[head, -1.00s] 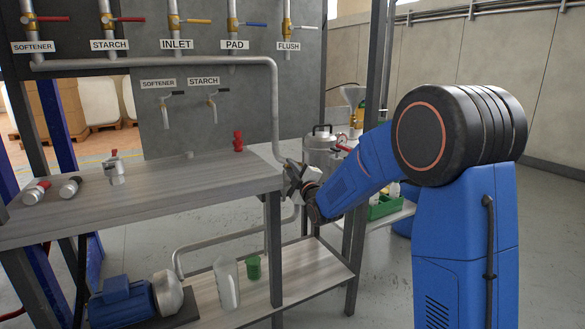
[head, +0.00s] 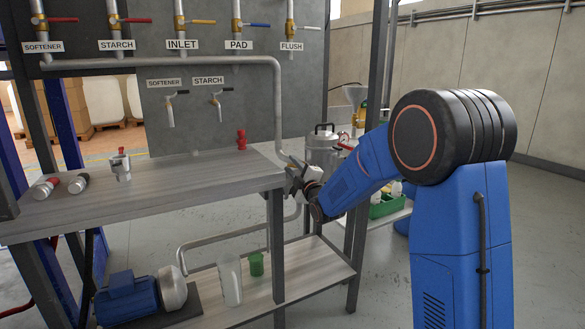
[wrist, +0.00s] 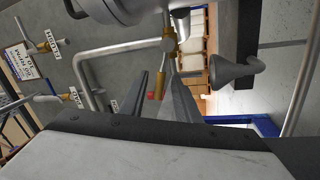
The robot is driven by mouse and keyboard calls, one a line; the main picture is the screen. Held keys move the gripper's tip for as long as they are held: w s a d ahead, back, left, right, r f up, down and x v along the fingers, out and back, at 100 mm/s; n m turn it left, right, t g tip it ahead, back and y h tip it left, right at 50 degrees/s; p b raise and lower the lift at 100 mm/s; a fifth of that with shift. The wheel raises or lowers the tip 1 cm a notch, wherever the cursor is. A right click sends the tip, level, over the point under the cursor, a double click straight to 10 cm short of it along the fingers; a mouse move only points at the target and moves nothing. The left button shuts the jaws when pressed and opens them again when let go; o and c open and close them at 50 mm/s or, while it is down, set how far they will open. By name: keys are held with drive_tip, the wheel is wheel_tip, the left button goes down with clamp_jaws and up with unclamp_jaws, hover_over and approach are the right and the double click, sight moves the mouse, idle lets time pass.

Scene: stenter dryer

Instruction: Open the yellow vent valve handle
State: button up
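A brass valve (wrist: 168,45) is at the top middle of the wrist view, on a metal fitting. A narrow yellow handle (wrist: 160,84) hangs below it, lying in line between my two dark fingers. My gripper (wrist: 160,98) is open, with a gap between its fingers; I cannot tell whether either finger touches the handle. In the head view my gripper (head: 296,174) is at the right end of the bench, in front of the steel pot (head: 322,148). The yellow handle there is hidden or too small to make out.
The wooden bench (head: 150,195) has loose fittings on it and a lower shelf with a blue pump (head: 126,298). Upright posts and a bent grey pipe (head: 277,110) stand close to my gripper. Labelled valves, including a yellow-handled INLET valve (head: 202,22), line the panel. Floor at right is clear.

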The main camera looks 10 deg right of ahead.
drive_tip(key=v, duration=1.7)
drive_tip(key=shift+d, duration=0.15)
drive_tip(key=shift+s, duration=0.15)
drive_tip(key=s+d+f+m+g+h, duration=0.1)
drive_tip(key=s+m+g, duration=0.4)
drive_tip(key=s, duration=0.9)
drive_tip(key=s+d+f+m+g+h, duration=0.2)
drive_tip(key=s+d+f+m+g, duration=0.1)
drive_tip(key=s, duration=1.1)
drive_tip(key=s+d+f+m+g+h, duration=0.1)
drive_tip(key=s+d+f+m+g, duration=0.2)
drive_tip(key=s, duration=1.1)
drive_tip(key=f+m+g, duration=0.1)
drive_tip(key=m+g, duration=0.2)
drive_tip(key=m, duration=0.3)
drive_tip(key=shift+g+h, duration=0.4)
drive_tip(key=shift+d+f, duration=0.1)
drive_tip(key=shift+d, duration=0.05)
